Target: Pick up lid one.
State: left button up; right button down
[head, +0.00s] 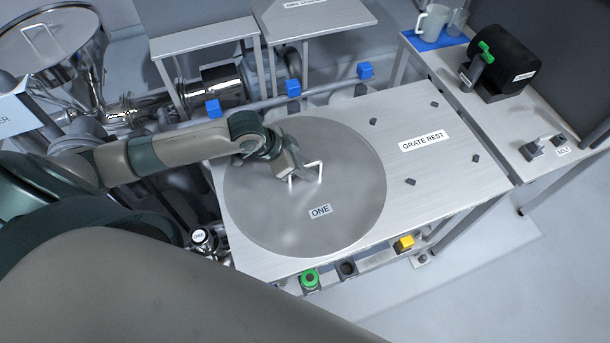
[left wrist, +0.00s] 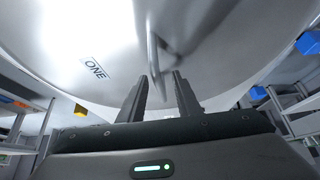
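Lid one (head: 345,205) is a round grey metal disc labelled ONE, lying flat on the left part of the steel table. Its thin bright handle (head: 319,170) stands up near the middle. My left gripper (head: 292,174) is at the handle, reaching in from the left. In the left wrist view the fingers (left wrist: 161,76) are apart, and the handle (left wrist: 153,50) shows just ahead of the gap between their tips. I cannot tell whether the fingers touch it. The ONE label (left wrist: 95,68) shows left of the fingers there. My right gripper is not in view.
The GRATE REST area (head: 424,140) right of the lid is bare except for small dark pegs. A side bench holds a black drum (head: 505,62) and a pitcher (head: 432,22). Blue blocks (head: 293,87) line the rail behind. A green-ringed button (head: 310,279) is at the front.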

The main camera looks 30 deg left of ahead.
pick_arm(q)
grip_shut()
jog(key=shift+r, duration=0.15)
dwell(1.4)
